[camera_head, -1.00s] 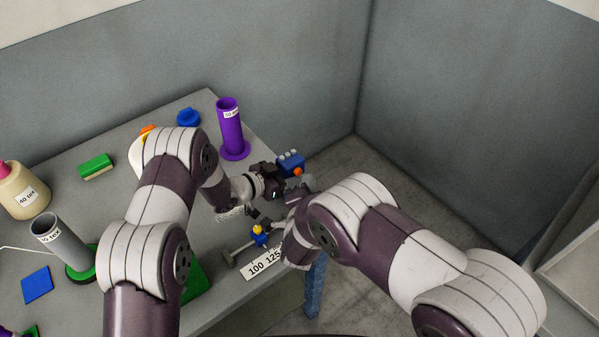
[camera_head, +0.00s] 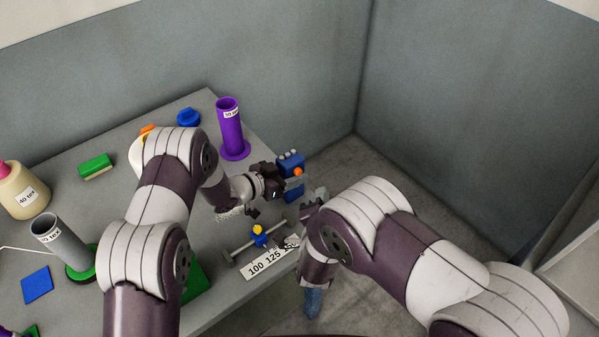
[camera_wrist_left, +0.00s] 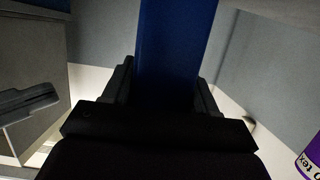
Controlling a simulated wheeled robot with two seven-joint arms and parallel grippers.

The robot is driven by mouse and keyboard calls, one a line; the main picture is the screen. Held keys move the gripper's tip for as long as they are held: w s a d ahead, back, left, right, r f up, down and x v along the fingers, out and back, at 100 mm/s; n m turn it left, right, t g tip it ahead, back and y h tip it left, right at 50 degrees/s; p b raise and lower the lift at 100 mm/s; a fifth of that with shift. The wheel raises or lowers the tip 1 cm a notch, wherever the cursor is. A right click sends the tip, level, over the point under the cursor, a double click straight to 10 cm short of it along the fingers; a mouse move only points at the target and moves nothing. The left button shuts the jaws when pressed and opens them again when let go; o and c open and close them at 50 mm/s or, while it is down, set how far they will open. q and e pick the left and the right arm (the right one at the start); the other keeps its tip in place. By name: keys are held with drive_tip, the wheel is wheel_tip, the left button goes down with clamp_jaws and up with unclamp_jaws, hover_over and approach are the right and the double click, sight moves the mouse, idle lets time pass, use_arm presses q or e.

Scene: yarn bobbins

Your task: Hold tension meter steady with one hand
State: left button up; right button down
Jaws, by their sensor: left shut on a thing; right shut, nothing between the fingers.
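The tension meter (camera_head: 291,164) is a blue block with small grey pegs and an orange knob, held off the table's far right edge. My left gripper (camera_head: 277,180) is shut on it; another blue part shows just below the fingers. In the left wrist view the blue body (camera_wrist_left: 176,45) stands between the dark fingers.
A grey bar with a blue and yellow piece (camera_head: 259,235) lies behind the white number strip (camera_head: 264,265) at the table edge. A purple bobbin (camera_head: 230,130) stands behind my left gripper. A grey bobbin (camera_head: 60,241) and cream cone (camera_head: 22,193) stand left.

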use_arm(q)
drive_tip(key=o, duration=1.3)
